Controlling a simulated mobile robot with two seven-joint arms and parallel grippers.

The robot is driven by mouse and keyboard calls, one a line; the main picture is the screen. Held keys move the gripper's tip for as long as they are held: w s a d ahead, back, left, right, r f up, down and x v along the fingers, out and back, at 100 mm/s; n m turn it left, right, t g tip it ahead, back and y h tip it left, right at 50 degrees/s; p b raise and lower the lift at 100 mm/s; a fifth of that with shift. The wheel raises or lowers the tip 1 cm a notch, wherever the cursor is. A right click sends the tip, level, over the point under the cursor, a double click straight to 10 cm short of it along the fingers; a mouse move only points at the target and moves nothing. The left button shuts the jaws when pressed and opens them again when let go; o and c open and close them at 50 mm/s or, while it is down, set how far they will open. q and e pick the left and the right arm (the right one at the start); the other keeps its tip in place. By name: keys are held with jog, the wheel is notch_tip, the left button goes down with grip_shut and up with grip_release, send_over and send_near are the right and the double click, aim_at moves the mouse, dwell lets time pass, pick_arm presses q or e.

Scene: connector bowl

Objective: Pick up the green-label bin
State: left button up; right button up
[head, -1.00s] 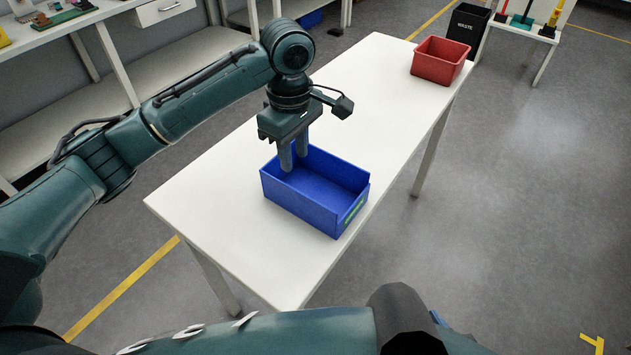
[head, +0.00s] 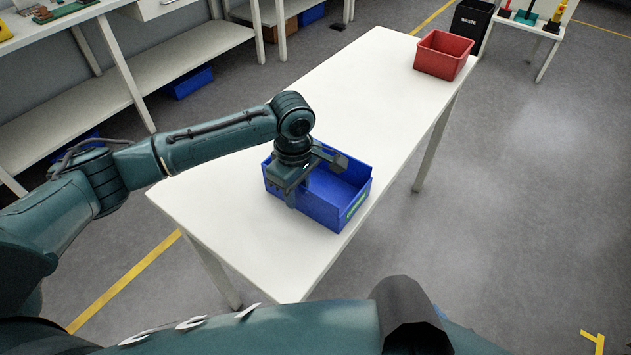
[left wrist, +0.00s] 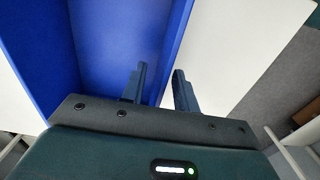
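The blue bin with the green label (head: 328,210) stands upright on the white table (head: 230,240). Its label is on the short wall facing right. My left gripper (head: 298,194) is down at the bin's left side, pointing down, and hides part of the near long wall. In the left wrist view the bin (left wrist: 120,40) fills the upper left. One finger of the left gripper (left wrist: 160,88) is inside the bin and the other is outside, with the wall's rim between them. White table shows between the wall and the outer finger, so the gripper looks open. My right gripper is not in view.
A red bin (head: 443,55) stands at the table's far end. A black waste bin (head: 467,27) stands on the floor beyond it. A white shelf unit (head: 150,75) is at the upper left. The table is clear around the blue bin.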

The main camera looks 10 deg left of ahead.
pick_arm(q)
jog(key=shift+c, duration=0.2)
grip_shut()
dwell(0.4)
